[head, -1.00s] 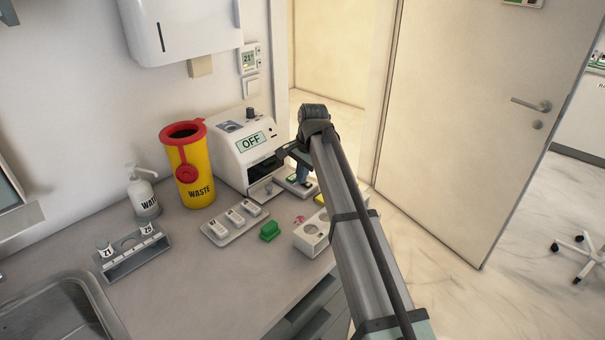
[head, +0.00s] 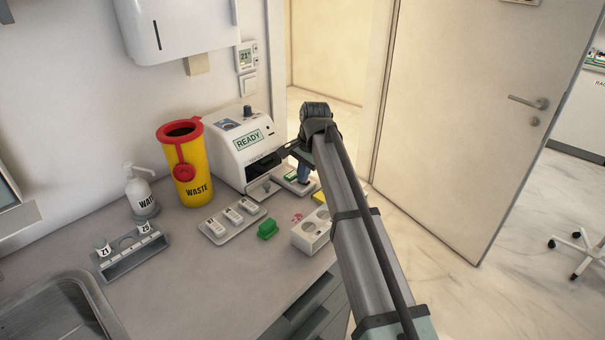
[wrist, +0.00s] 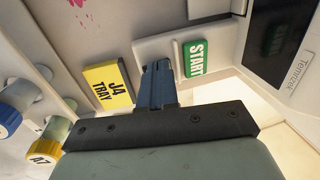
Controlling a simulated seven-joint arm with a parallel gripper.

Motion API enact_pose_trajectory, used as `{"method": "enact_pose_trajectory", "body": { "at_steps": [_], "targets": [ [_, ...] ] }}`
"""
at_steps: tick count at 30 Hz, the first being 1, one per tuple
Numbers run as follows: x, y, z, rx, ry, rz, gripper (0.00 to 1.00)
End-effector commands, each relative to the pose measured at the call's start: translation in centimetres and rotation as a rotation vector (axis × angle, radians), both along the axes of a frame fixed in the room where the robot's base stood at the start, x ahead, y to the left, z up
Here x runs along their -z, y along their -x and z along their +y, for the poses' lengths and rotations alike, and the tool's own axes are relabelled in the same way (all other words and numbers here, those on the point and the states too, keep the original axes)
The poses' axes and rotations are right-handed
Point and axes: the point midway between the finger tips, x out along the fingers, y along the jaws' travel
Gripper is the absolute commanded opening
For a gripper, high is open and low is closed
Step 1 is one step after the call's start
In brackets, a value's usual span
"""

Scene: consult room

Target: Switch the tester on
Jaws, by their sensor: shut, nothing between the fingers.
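The tester (head: 228,150) is a white box against the wall, with a dark front opening. Its display (head: 248,140) reads READY. My gripper (head: 303,176) is shut and empty, at the right of the tester's front, over a small light panel. In the wrist view my shut blue fingers (wrist: 157,75) point at this light panel (wrist: 160,48), just left of a green START label (wrist: 198,58). I cannot tell whether the fingertips touch the panel; they hide the part beneath them.
A yellow J4 TRAY label (wrist: 108,86) lies left of my fingers.

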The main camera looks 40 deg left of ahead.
Motion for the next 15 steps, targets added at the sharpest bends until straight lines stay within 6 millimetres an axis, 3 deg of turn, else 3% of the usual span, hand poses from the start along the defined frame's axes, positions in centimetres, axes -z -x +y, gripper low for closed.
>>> {"method": "enact_pose_trajectory", "body": {
  "at_steps": [8,15],
  "targets": [
    [-1.0,-0.1,0.3,0.0,-0.001,0.0,0.0],
    [-5.0,-0.1,1.1,0.0,-0.002,-0.001,0.0]
  ]
}}
